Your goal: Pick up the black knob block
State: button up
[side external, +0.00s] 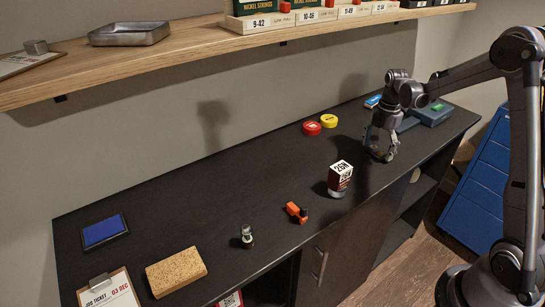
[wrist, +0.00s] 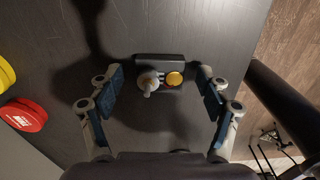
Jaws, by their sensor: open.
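The black knob block (wrist: 160,62) lies on the dark bench top in the wrist view. It carries a metal knob with a small lever on its left and a round yellow-gold part on its right. My gripper (wrist: 160,84) is open, with one finger to the left of the block and one to its right. Gaps show between the block and both fingers. In the side external view my gripper (side external: 382,152) points down, low over the right part of the bench. There the block is mostly hidden by the fingers.
Red (side external: 312,128) and yellow (side external: 329,121) round pieces lie left of my gripper. A dark bottle with a boxy label (side external: 340,178) stands in front. A teal case (side external: 430,114) lies to the right. A wooden shelf (side external: 140,68) hangs above. The bench's middle is largely clear.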

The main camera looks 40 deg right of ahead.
jog(key=c, duration=1.2)
jog(key=shift+c, duration=0.2)
